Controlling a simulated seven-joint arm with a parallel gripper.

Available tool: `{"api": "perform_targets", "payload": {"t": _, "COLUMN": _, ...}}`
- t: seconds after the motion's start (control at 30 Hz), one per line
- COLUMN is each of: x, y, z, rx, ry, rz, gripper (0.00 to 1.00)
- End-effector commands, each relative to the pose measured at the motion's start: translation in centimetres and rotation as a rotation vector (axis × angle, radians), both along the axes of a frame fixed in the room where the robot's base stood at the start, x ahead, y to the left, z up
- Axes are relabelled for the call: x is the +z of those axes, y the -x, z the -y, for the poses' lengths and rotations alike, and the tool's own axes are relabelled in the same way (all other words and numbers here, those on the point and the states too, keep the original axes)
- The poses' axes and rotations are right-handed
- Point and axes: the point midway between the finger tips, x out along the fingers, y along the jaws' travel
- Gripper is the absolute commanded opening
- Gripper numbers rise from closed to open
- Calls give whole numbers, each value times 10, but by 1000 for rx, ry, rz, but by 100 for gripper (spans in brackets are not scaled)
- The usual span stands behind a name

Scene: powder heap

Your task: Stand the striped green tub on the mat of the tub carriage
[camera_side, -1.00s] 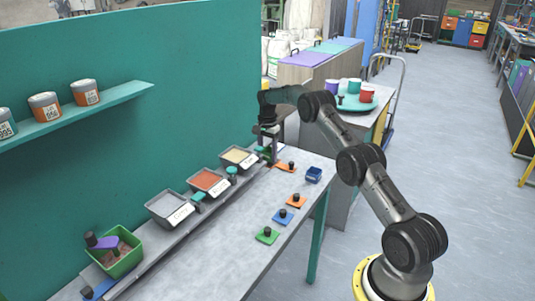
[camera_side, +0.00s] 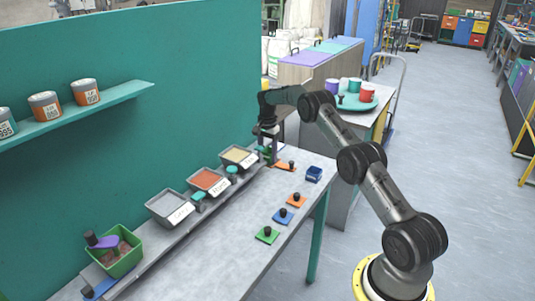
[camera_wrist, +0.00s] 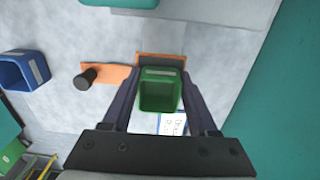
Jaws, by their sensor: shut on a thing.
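The green tub (camera_wrist: 159,96) shows in the wrist view between the two fingers of my gripper (camera_wrist: 160,88), with a pale strip along its rim. My gripper is shut on it. Beyond the tub is an orange-brown patch (camera_wrist: 160,60), partly covered by the tub, beside an orange plate with a black knob (camera_wrist: 87,77); this looks like the tub carriage and its mat. I cannot tell whether the tub touches the patch. In the side view my gripper (camera_side: 268,157) is at the bench's far end, beside the orange plate (camera_side: 285,166); the held tub is mostly hidden there.
A blue tub (camera_wrist: 24,70) stands to the left; it also shows in the side view (camera_side: 314,174). Trays of powder (camera_side: 208,182) line the teal wall. Another green tub (camera_side: 125,262) with a purple-handled tool is at the near end. Small knobbed plates (camera_side: 283,216) lie along the bench.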

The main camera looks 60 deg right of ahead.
Motion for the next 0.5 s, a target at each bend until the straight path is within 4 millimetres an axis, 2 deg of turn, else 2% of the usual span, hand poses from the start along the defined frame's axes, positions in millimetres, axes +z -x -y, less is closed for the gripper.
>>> {"api": "perform_targets", "payload": {"t": 0.3, "x": -5, "y": 0, "z": 0, "rx": 0, "ry": 0, "rz": 0, "gripper": 5}}
{"api": "perform_targets", "payload": {"t": 0.33, "x": -5, "y": 0, "z": 0, "rx": 0, "ry": 0, "rz": 0, "gripper": 63}}
{"api": "perform_targets", "payload": {"t": 0.5, "x": -5, "y": 0, "z": 0, "rx": 0, "ry": 0, "rz": 0, "gripper": 94}}
